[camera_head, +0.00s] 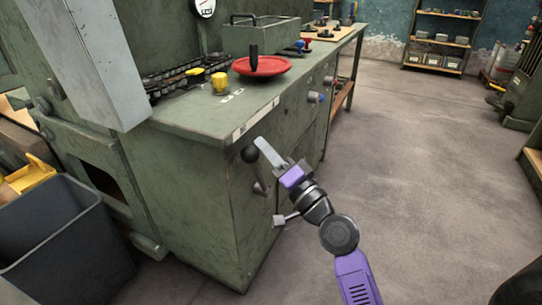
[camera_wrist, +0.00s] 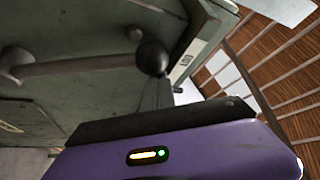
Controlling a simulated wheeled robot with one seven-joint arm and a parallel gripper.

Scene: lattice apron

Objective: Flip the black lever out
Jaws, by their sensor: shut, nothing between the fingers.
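The black lever has a round black ball knob (camera_head: 250,154) on the front face of the green machine cabinet. In the wrist view the ball (camera_wrist: 152,57) sits at the end of a grey rod (camera_wrist: 85,66) that runs left to a pivot on the cabinet. My gripper (camera_head: 262,147) is shut and empty, just right of the ball in the head view. In the wrist view its fingers (camera_wrist: 156,94) point up at the ball and overlap its lower side. I cannot tell whether they touch it. Part of the rod is hard to make out in the head view.
The green cabinet (camera_head: 200,190) has a red handwheel (camera_head: 262,66) and a yellow knob (camera_head: 220,82) on top. A dark bin (camera_head: 65,245) stands at left. The floor (camera_head: 430,150) at right is clear.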

